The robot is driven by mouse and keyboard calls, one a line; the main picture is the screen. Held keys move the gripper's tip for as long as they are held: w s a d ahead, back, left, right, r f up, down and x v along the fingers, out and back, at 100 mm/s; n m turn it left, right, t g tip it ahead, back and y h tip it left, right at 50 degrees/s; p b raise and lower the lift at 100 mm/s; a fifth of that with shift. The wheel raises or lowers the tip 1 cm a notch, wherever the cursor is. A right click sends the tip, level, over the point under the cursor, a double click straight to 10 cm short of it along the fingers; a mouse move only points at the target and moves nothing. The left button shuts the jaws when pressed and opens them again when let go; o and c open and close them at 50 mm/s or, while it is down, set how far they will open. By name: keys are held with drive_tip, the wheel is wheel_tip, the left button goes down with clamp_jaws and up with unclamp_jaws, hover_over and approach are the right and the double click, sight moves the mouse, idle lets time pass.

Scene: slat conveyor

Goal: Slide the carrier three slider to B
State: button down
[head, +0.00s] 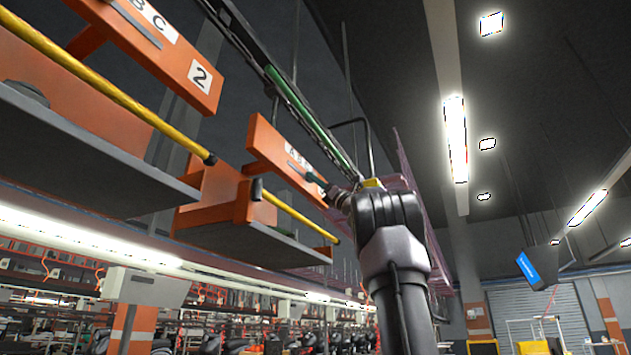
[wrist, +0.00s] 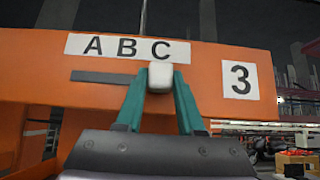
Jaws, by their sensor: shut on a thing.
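Carrier three is an orange beam (wrist: 40,80) with a white ABC label (wrist: 110,47) and a white sign with a 3 (wrist: 240,80). Below the letters runs a dark horizontal slot (wrist: 100,77). The pale slider knob (wrist: 160,76) stands under the letter C, towards the slot's right part. My gripper (wrist: 160,88) has its teal fingers shut on the knob from both sides. The slot's right end is hidden behind knob and fingers. In the head view, carrier three (head: 266,146) is at the centre, with my gripper at its label, partly covering it.
Carrier two (head: 185,62), orange with a 2 sign, hangs nearer at upper left. Yellow bars (head: 95,78) and grey trays (head: 80,150) hang below the carriers. A dark overhead rail (head: 250,55) runs above. Open space lies right of my arm.

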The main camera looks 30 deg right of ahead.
sight(299, 166)
drive_tip(key=s+a, duration=0.1)
drive_tip(key=a, duration=0.1)
drive_tip(key=s+a, duration=0.2)
drive_tip(key=shift+s, duration=0.1)
idle(0.3)
drive_tip(key=c, duration=0.5)
unclamp_jaws()
drive_tip(key=v, duration=1.1)
